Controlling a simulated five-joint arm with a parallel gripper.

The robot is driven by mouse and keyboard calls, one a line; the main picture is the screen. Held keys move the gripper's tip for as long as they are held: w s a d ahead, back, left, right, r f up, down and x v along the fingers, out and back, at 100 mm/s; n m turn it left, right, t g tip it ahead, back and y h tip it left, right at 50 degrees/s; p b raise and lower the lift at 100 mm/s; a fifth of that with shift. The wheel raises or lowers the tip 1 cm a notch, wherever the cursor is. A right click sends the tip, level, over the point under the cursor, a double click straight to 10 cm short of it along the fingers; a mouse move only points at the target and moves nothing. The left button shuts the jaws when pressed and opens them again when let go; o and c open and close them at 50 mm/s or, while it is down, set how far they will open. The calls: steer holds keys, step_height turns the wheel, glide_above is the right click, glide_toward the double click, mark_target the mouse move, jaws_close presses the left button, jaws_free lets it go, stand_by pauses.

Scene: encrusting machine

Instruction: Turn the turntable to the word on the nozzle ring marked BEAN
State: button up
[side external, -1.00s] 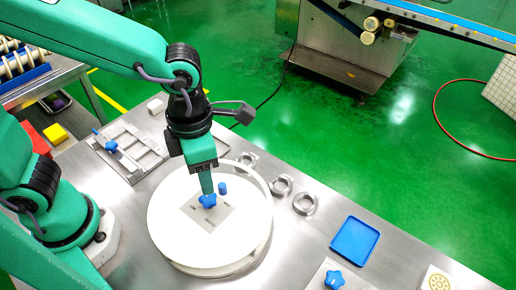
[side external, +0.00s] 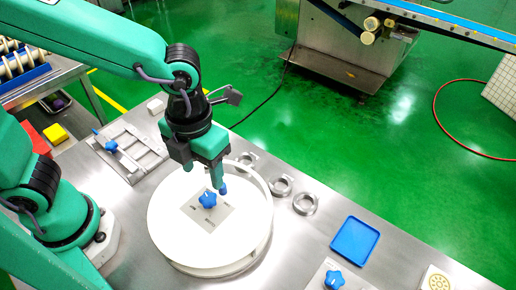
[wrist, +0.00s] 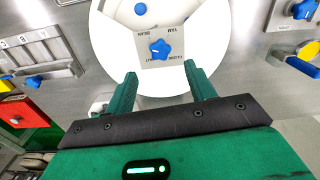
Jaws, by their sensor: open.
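The white turntable (side external: 170,222) lies on the steel table. A grey square plate (side external: 226,215) with printed words is at its middle, under a blue star knob (side external: 208,199). In the wrist view the plate (wrist: 178,42) appears to read BEAN at its upper left and YAM at its upper right, upside down; the lower words are unclear. A blue peg (side external: 223,191) stands on the disc, also in the wrist view (wrist: 140,9). My gripper (side external: 205,172) is open and empty above the disc; one finger overlaps the peg's top in the side view. Its fingers (wrist: 158,78) show either side of the knob's line.
Several metal rings (side external: 281,186) lie right of the turntable; I cannot read marks on them. A blue tray (side external: 354,243) and another blue star knob (side external: 334,280) are further right. A metal fixture (side external: 130,152) stands left, near red and yellow blocks (side external: 56,134).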

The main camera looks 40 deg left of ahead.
mark_target(208, 198)
steer(key=shift+f, duration=3.9)
jaws_close()
